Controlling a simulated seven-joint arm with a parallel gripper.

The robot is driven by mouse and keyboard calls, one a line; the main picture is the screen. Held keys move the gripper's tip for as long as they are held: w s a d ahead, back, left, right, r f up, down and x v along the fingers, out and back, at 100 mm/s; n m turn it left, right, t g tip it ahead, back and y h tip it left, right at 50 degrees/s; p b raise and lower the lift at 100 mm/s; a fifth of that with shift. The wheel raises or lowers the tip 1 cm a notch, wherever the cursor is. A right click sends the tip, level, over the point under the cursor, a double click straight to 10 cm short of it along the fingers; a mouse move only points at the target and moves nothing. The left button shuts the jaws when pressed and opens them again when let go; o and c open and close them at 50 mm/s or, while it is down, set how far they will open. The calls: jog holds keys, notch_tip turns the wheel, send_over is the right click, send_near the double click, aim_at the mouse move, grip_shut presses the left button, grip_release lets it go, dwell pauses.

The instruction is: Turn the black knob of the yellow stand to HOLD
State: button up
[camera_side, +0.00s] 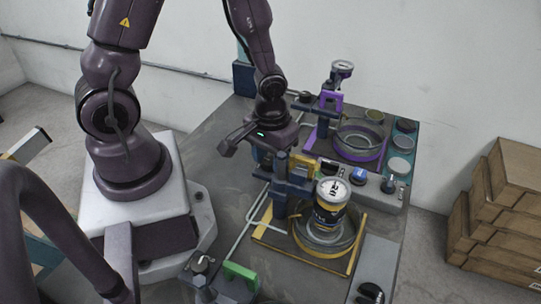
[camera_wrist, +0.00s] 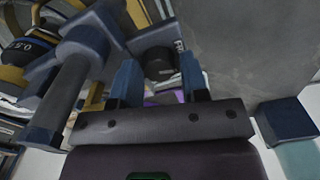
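The yellow stand (camera_side: 350,262) is on the bench in the side view, with a round weight (camera_side: 331,204) on its ring and a dark blue post beside it. In the wrist view its black knob (camera_wrist: 160,64) shows between my fingertips, on a blue-grey block with partly hidden white lettering starting "FR". My gripper (camera_wrist: 160,72) is open, one blue finger on each side of the knob, with small gaps visible. I cannot tell how deep the fingers reach. In the side view my gripper (camera_side: 270,160) is left of the post, and the knob is hidden.
A purple-framed stand (camera_side: 362,157) is behind the yellow one, and a green handle (camera_side: 240,272) is in front. A grey box with knobs (camera_side: 388,190) lies to the right. The dark blue post (camera_wrist: 70,85) is close to my gripper's left in the wrist view.

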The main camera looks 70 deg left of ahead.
aim_at(270, 159)
notch_tip(270, 159, up, 13)
dwell(0.7)
